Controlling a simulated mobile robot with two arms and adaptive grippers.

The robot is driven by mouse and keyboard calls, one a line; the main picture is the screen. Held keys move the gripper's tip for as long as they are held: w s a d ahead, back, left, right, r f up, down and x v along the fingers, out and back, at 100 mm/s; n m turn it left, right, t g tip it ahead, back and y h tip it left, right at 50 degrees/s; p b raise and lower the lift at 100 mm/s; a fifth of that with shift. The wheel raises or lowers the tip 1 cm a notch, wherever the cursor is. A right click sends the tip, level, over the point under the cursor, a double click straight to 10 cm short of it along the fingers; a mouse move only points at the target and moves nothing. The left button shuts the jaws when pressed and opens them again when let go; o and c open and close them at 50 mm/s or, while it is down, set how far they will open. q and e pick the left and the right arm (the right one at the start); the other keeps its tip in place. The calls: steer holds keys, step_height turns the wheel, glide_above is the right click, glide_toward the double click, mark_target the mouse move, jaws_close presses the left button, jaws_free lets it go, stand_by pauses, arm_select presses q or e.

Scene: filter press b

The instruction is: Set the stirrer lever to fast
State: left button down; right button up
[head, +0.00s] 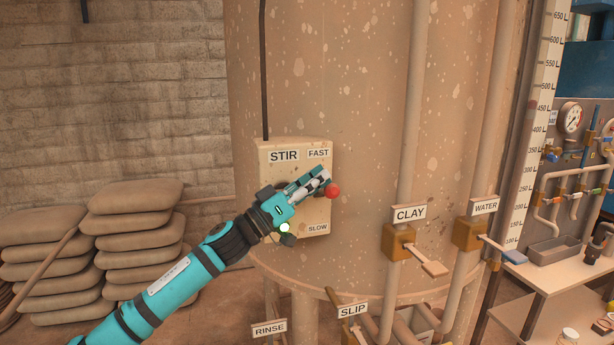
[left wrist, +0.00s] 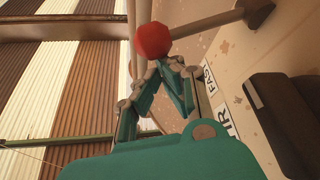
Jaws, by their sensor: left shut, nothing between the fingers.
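The stirrer box (head: 265,160) is a beige panel on the big tank, marked STIR, with FAST at its top right and SLOW at its bottom right. The stirrer lever's red knob (head: 332,191) is at the box's right edge, between the two marks in height. My left gripper (head: 323,180) is shut and empty, in front of the box with its fingertips close beside the knob. In the left wrist view the red knob (left wrist: 153,41) shows just beyond the fingertips (left wrist: 162,66); I cannot tell whether they touch. My right gripper is not in view.
Valves with handles marked CLAY (head: 398,243) and WATER (head: 468,234) are on pipes to the right. SLIP (head: 353,309) and RINSE (head: 269,328) signs are below. Stacked sacks (head: 130,235) stand at left. A bench with a gauge (head: 571,118) and piping is at far right.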

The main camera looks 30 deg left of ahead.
arm_select(q)
step_height(320, 180, up, 4)
steer(key=a+p, duration=0.1)
steer(key=p, duration=0.4)
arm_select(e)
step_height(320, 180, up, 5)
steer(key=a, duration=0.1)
arm_select(q)
steer(key=b+v, duration=0.7)
steer(key=v, duration=0.3)
steer(key=shift+w+a+f, duration=0.25)
steer(key=shift+w+a, duration=0.05)
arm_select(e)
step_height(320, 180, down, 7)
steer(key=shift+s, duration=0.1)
